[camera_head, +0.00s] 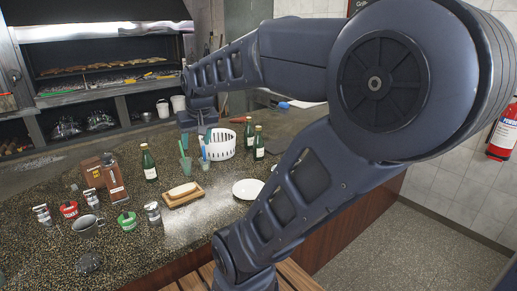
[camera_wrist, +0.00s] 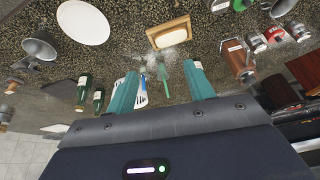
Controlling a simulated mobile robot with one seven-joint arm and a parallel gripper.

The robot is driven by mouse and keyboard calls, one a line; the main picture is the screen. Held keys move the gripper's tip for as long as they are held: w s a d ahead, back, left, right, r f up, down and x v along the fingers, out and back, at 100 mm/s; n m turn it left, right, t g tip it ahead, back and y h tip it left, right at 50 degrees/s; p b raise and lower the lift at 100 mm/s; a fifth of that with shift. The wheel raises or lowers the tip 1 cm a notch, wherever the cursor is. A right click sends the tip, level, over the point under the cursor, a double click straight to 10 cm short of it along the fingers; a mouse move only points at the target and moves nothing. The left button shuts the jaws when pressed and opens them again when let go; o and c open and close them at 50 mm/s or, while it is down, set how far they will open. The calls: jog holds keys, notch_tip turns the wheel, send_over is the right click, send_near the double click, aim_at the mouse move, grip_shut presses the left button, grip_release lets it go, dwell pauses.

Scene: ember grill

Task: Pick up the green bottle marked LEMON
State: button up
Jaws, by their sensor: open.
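Three green bottles with pale labels stand on the dark speckled counter, and I cannot read which label says LEMON. One bottle (camera_head: 149,164) stands left of my gripper (camera_head: 197,139) in the head view. The other two, a rear bottle (camera_head: 249,134) and a front bottle (camera_head: 258,146), stand close together to its right, beyond the white basket.
A wooden tray (camera_head: 176,202) with a pale block and a white plate (camera_head: 248,189) lie in front.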

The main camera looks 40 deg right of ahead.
jog(key=w+d+r+m, duration=0.1)
jog(key=w+d+m, duration=0.2)
jog(key=w+d, duration=0.55)
jog(key=m+g+h, duration=0.2)
jog(key=m+h, duration=0.1)
jog(key=m, duration=0.3)
send_over(257, 127)
jog(key=s+a, duration=0.2)
notch_tip(257, 127, down, 8)
jog(key=x, duration=0.4)
jog(key=shift+w+d+f, duration=0.1)
jog(key=shift+w+d, duration=0.05)
jog(key=shift+w, duration=0.05)
jog(key=shift+d+x, duration=0.15)
jog(key=shift+x, duration=1.35)
jog(key=shift+d+x, duration=0.2)
jog(key=shift+x, duration=1.35)
jog(key=shift+a, duration=0.1)
grip_shut()
